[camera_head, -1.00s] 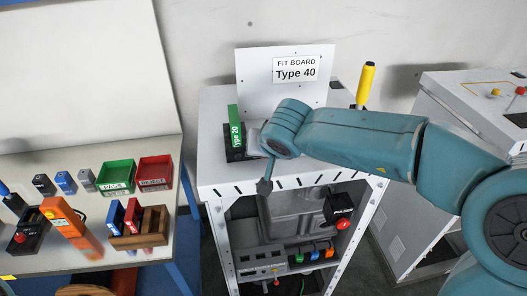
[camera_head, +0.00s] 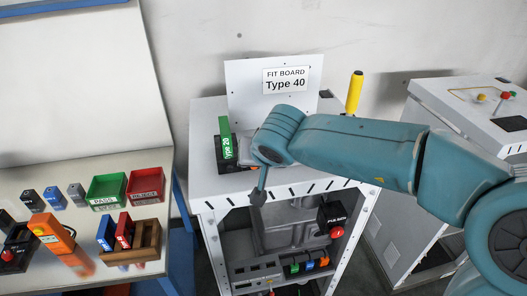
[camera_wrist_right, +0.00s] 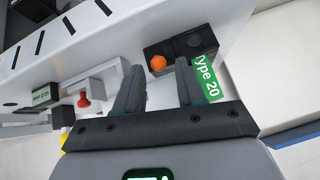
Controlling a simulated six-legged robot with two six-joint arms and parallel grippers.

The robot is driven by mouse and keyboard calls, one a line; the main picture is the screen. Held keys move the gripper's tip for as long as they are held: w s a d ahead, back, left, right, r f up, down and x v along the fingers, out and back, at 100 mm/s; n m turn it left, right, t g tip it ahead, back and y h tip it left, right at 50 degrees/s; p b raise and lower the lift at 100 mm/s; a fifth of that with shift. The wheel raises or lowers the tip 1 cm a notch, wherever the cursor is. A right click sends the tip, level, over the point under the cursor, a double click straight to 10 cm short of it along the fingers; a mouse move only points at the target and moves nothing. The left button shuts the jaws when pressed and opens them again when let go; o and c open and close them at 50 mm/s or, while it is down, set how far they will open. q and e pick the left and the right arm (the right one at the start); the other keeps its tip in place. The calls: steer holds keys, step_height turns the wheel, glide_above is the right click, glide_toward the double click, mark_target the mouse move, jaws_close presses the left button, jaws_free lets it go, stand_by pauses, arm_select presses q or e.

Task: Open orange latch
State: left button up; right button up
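An orange round knob (camera_wrist_right: 158,63) sits on a dark block (camera_wrist_right: 181,47) in the right wrist view. I take the knob for the orange latch. My right gripper (camera_wrist_right: 158,72) is open, its two dark fingers apart, with the knob showing between their tips. I cannot tell whether the fingers touch it. A green "Type 20" board (camera_wrist_right: 208,77) stands in the block beside the right finger. My left gripper is not seen.
Bins and parts lie on the left bench (camera_head: 35,165).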

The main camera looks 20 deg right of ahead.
steer(key=d+v, duration=0.1)
steer(key=v, duration=1.3)
steer(key=shift+s+a+r, duration=0.3)
steer(key=shift+a+r, duration=0.05)
steer(key=shift+a, duration=0.15)
steer(key=shift+w, duration=0.1)
steer(key=shift+f, duration=0.1)
